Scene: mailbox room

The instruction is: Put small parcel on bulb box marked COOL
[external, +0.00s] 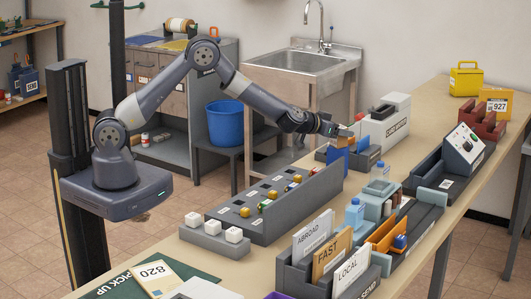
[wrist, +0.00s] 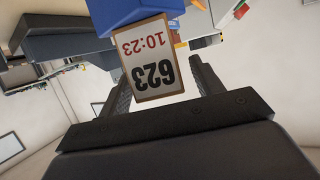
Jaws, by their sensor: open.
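My gripper (external: 338,129) is open above the far left part of the counter, over a blue block (external: 338,158). In the wrist view my gripper (wrist: 160,76) has its fingers apart, with a card (wrist: 152,62) reading 623 and 10:23 showing between them, upside down. The card is against a blue body (wrist: 125,14); I cannot tell whether the fingers touch either. I cannot tell which thing is the small parcel. No COOL mark is readable; small white boxes (external: 234,235) stand in a grey tray at the counter's front left, without legible words.
A long grey compartment rack (external: 318,190) holds small coloured items. A sorter (external: 297,270) holds ABROAD, FAST and LOCAL cards. A green PICK UP mat (external: 100,291) carries an 820 card (external: 160,279). A white-grey box (external: 384,128) stands beside my gripper.

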